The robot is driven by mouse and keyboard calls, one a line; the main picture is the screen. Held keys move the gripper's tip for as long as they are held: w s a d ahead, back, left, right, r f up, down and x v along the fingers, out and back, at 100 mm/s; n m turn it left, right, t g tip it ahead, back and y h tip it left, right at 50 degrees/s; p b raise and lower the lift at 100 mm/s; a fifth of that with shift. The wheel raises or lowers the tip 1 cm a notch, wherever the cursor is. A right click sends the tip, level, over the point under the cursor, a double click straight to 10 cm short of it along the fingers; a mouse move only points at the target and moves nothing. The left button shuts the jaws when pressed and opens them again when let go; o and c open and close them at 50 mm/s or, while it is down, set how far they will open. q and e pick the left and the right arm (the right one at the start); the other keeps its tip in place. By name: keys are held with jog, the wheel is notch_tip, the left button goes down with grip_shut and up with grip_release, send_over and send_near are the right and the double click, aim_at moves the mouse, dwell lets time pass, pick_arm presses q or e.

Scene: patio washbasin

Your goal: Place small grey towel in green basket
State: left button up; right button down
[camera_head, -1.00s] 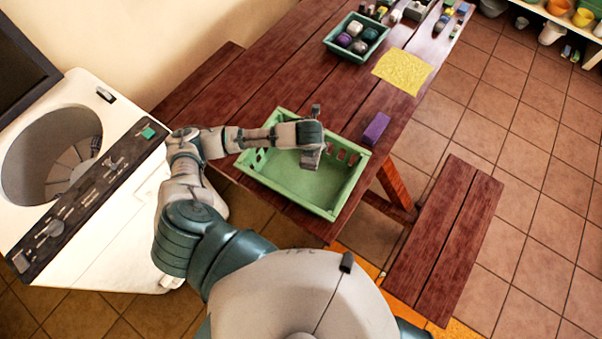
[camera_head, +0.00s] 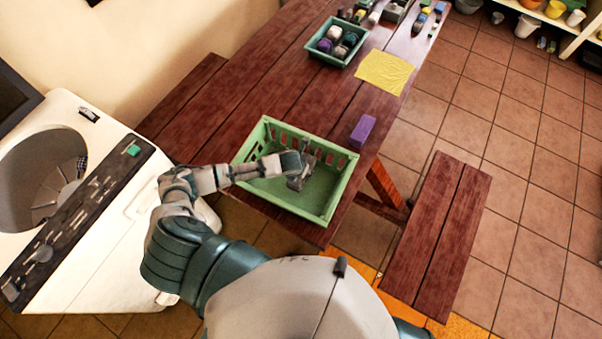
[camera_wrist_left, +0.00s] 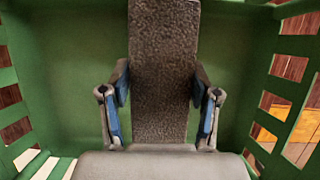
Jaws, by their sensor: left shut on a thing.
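The green basket (camera_head: 335,203) stands on the near end of the wooden table, with slotted side walls. My left gripper (camera_head: 302,178) reaches in from the left and is over the inside of the basket. In the left wrist view, the gripper's fingers (camera_wrist_left: 161,88) are shut on the small grey towel (camera_wrist_left: 165,45), a dark grey textured strip between the two blue-padded fingers. The basket's green floor and walls surround it there. Whether the towel touches the floor I cannot tell. My right gripper is not in view.
A purple block (camera_head: 363,130) lies right of the basket, and a yellow cloth (camera_head: 385,72) behind it. A smaller green basket (camera_head: 325,53) with rolled items is further back. A washing machine (camera_head: 75,210) stands left, and a bench (camera_head: 430,240) stands right.

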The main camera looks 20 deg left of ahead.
pick_arm(q)
jog(key=f, duration=0.2)
jog(key=shift+d+f, duration=0.2)
jog(key=shift+f, duration=0.15)
jog(key=shift+d+f, duration=0.15)
jog(key=shift+f, duration=0.05)
jog(key=shift+d, duration=0.3)
jog(key=o, duration=1.2)
jog(key=shift+o, duration=0.2)
jog(key=shift+a, duration=0.25)
jog(key=shift+a+r, duration=0.1)
jog(key=shift+a, duration=0.1)
jog(key=v, duration=0.4)
jog(key=shift+d+r, duration=0.1)
jog(key=v, duration=0.7)
jog(key=shift+d+r+p, duration=0.15)
jog(key=shift+d+p, duration=0.05)
jog(key=shift+p, duration=0.2)
jog(key=shift+s+r, duration=0.15)
jog(key=shift+a, duration=0.2)
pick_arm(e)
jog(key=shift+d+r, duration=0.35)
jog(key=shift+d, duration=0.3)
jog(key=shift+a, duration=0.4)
